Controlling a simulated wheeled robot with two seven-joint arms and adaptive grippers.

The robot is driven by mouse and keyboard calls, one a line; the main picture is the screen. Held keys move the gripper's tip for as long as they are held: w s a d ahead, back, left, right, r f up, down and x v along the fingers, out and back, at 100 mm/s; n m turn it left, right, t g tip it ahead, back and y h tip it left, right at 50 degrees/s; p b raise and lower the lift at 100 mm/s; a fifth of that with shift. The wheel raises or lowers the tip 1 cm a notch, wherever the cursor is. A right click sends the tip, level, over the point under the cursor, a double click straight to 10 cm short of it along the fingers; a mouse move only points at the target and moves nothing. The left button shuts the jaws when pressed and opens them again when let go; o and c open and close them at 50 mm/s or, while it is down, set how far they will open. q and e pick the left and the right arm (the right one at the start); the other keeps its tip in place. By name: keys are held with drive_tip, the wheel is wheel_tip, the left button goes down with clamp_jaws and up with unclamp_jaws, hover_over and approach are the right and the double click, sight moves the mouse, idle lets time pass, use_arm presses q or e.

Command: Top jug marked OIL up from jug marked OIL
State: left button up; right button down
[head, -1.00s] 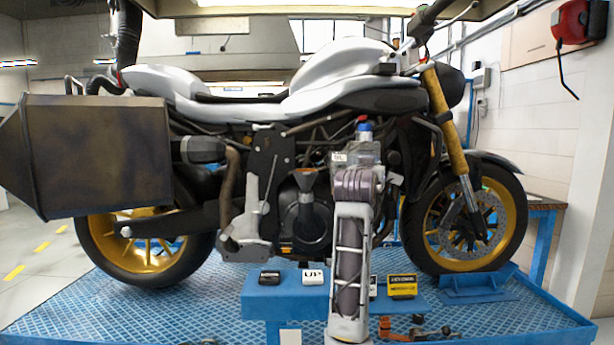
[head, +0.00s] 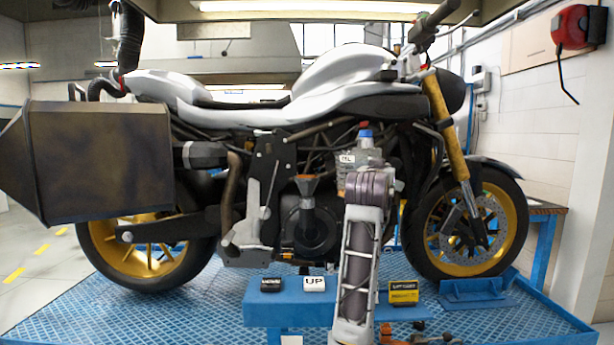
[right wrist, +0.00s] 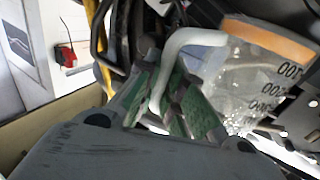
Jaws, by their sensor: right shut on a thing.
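A clear jug (head: 366,157) with a white label that appears to read OIL stands out behind my right forearm in the head view, in front of the motorcycle's engine. In the right wrist view a clear jug (right wrist: 248,85) with measuring marks and an orange rim lies close beyond the fingers, tilted in the picture. My right gripper (right wrist: 165,95) is shut with green pads around its pale handle (right wrist: 190,38). I cannot tell a second OIL jug apart. My left gripper is not in view.
A blue bench (head: 270,307) carries small black, white UP and yellow boxes (head: 403,291). Orange and dark parts (head: 420,335) lie at its right. The motorcycle (head: 340,100) fills the background.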

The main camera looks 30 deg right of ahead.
drive_tip(key=shift+s+d+r+p, duration=0.35)
drive_tip(key=shift+s+r+p, duration=0.15)
drive_tip(key=shift+s+r, duration=0.3)
drive_tip(key=shift+f, duration=0.15)
